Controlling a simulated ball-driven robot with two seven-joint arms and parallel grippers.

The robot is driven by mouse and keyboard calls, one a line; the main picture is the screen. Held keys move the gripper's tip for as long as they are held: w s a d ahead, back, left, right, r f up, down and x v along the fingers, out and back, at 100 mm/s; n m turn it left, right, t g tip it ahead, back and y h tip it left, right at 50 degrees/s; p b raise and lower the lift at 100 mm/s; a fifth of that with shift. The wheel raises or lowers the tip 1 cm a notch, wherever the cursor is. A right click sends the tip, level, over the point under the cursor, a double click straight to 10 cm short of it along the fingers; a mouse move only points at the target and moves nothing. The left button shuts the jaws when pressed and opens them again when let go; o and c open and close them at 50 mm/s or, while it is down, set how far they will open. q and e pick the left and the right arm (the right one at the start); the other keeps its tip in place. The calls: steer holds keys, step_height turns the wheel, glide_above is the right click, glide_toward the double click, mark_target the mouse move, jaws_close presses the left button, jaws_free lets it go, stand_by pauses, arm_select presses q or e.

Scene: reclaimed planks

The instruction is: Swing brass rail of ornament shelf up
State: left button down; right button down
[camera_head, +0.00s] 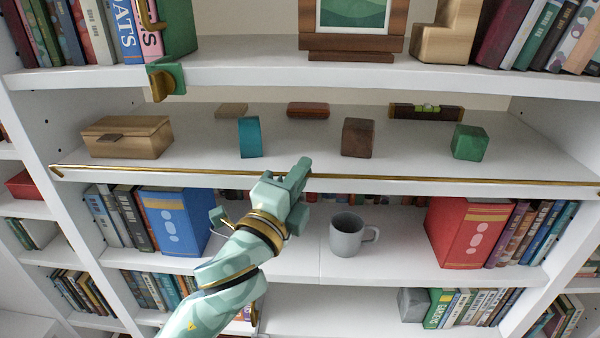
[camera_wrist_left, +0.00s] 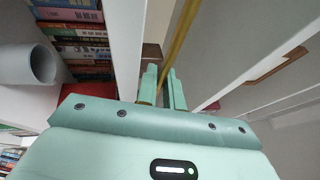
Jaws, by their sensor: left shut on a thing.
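The brass rail (camera_head: 430,183) of the ornament shelf (camera_head: 300,150) runs along the shelf's white front edge, low, with a bent end at the left. My left gripper (camera_head: 298,175) is at the rail near its middle, its fingers shut on it. In the left wrist view, the rail (camera_wrist_left: 182,42) runs down to between the two fingertips (camera_wrist_left: 163,82). The fingers hide a short part of the rail. My right gripper is in neither view.
On the ornament shelf stand a wooden box (camera_head: 126,138), a teal block (camera_head: 250,138), a brown block (camera_head: 358,138) and a green block (camera_head: 469,142). A grey mug (camera_head: 346,238) stands on the shelf below. A green-and-brass fitting (camera_head: 166,80) sits on the shelf edge above.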

arm_select(q)
steer(key=shift+w+r+n+g+p, duration=0.25)
steer(key=shift+r+n+g+p, duration=0.05)
steer(key=shift+g, duration=0.2)
steer(key=shift+w+f+n+g+y, duration=0.1)
steer(key=shift+w+n+g+y, duration=0.4)
steer(key=shift+g, duration=0.5)
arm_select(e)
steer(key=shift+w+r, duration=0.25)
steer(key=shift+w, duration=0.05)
arm_select(q)
steer(key=shift+s, duration=0.1)
steer(key=c, duration=1.8)
jaws_free()
